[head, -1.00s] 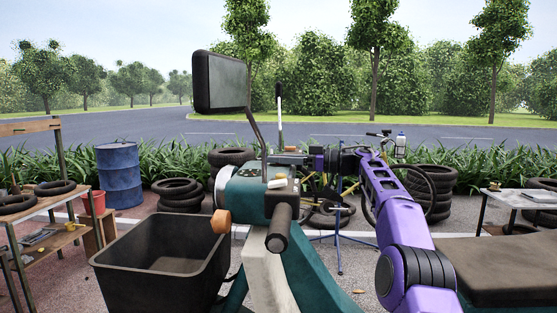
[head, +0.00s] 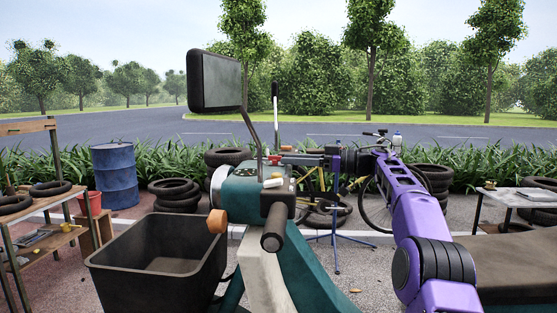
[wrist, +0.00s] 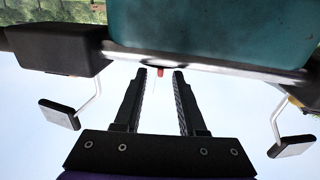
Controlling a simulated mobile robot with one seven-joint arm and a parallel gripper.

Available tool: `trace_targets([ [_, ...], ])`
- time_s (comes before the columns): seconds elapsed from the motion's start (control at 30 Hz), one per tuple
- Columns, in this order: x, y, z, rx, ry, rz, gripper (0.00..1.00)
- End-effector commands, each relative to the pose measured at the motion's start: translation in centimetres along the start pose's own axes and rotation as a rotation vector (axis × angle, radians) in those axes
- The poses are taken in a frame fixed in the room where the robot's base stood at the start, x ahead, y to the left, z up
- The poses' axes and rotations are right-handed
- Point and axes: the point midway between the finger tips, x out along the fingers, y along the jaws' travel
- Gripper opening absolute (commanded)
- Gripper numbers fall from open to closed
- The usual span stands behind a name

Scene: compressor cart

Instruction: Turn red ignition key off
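The red ignition key (wrist: 160,72) shows as a small red piece at the edge of the teal cart's body (wrist: 205,30) in the wrist view. It lies between and just beyond my fingertips, and I cannot tell which way it is turned. In the head view a small red spot (head: 275,159) shows at the teal console (head: 243,191), just left of my gripper (head: 290,160). My gripper (wrist: 159,73) is open, with a clear gap between its two dark fingers and nothing held.
A mirror (head: 215,80) stands above the console on a thin stalk. Handlebar grips (head: 273,228) stick out in front, and a black bin (head: 165,250) is at lower left. Tyres (head: 174,195), a blue drum (head: 114,175) and a bicycle (head: 375,190) stand behind.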

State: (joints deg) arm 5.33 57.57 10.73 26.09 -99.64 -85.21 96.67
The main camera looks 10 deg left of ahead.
Motion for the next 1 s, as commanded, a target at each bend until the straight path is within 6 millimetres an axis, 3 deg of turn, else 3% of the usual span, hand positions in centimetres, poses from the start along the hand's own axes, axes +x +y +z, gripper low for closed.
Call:
trace_targets([
  [0.1,-3.3,0.1,-0.1,0.0,-0.001,0.006,0.4],
  [0.4,-10.2,0.1,0.0,-0.002,0.0,0.005,0.4],
  [0.63,-12.2,0.0,-0.1,-0.001,0.001,0.003,0.4],
  [1.0,-12.5,0.0,-0.1,-0.001,0.0,0.002,0.4],
])
